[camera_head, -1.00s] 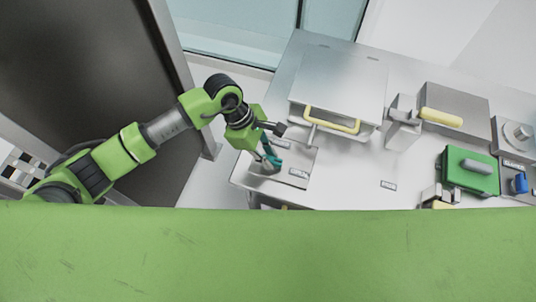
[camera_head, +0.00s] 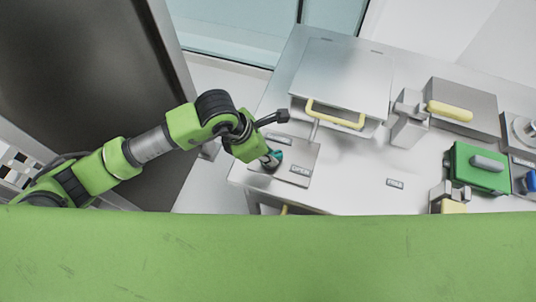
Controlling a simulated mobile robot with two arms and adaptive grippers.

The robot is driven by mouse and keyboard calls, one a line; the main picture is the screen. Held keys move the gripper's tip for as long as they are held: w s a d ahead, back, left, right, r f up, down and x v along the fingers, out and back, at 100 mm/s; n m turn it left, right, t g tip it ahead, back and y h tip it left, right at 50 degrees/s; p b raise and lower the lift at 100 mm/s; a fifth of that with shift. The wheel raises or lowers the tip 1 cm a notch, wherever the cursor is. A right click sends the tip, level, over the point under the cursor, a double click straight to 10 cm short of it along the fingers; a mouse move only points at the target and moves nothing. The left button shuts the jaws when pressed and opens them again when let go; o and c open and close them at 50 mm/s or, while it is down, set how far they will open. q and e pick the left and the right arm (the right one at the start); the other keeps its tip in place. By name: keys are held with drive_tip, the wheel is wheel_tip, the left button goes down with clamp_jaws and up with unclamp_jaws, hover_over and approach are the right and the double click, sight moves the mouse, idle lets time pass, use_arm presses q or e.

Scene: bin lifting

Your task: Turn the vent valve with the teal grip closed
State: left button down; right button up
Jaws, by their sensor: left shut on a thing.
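The vent valve's teal grip (camera_head: 277,155) shows at the end of my left gripper (camera_head: 272,160), low on the left part of the bench. My left gripper is shut on the teal grip, and the wrist and fingers cover much of it. The valve sits on a grey plate (camera_head: 306,155) with an OPEN label (camera_head: 300,170) to the lower right of the grip. A second label (camera_head: 279,136) lies above the grip, too small to read. My right gripper is not in view.
A metal box with a yellow handle (camera_head: 335,117) stands just behind the valve plate. Right of it are a grey block with a yellow grip (camera_head: 450,112), a green box (camera_head: 478,170) and a blue knob (camera_head: 531,181).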

use_arm(q)
drive_tip(key=n+t+b, duration=0.1)
drive_tip(key=n, duration=0.1)
drive_tip(key=n+t+y+b, duration=0.1)
drive_tip(key=n+b, duration=0.1)
drive_tip(key=n, duration=0.1)
drive_tip(key=shift+s+d+n, duration=0.1)
drive_tip(key=shift+d+n, duration=0.05)
drive_tip(key=shift+n, duration=0.15)
drive_tip(key=shift+n+t+y+b, duration=0.2)
drive_tip(key=shift+n+y+b, duration=0.3)
drive_tip(key=shift+n, duration=0.6)
drive_tip(key=shift+n+t+y+b, duration=0.25)
drive_tip(key=shift+n+b, duration=0.4)
drive_tip(key=shift+n, duration=0.45)
drive_tip(key=shift+r, duration=0.1)
drive_tip(key=c, duration=1.9)
unclamp_jaws()
drive_tip(key=shift+s, duration=0.1)
drive_tip(key=shift+v, duration=5.95)
